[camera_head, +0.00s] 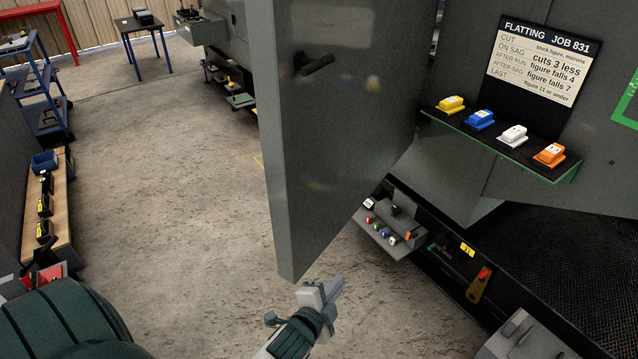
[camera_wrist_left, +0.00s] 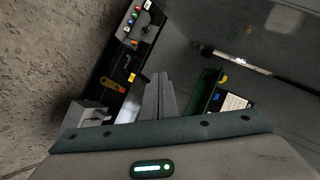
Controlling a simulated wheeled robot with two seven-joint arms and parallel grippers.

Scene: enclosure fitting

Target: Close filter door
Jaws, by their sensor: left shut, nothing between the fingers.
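The filter door, a large grey panel (camera_head: 345,130), stands open in the head view, swung out from the machine. A black handle (camera_head: 317,65) sits high on its face. My left gripper (camera_head: 336,287) is shut and empty, just beyond the door's lower corner in the picture; I cannot tell whether it touches the door. Its closed fingers also show in the left wrist view (camera_wrist_left: 158,82), pointing towards the machine. My right gripper is not in view.
A green-edged shelf (camera_head: 505,148) with yellow, blue, white and orange blocks is on the machine, under a job sign (camera_head: 540,60). A small button panel (camera_head: 390,225) juts out below. Concrete floor (camera_head: 180,170) is clear to the left.

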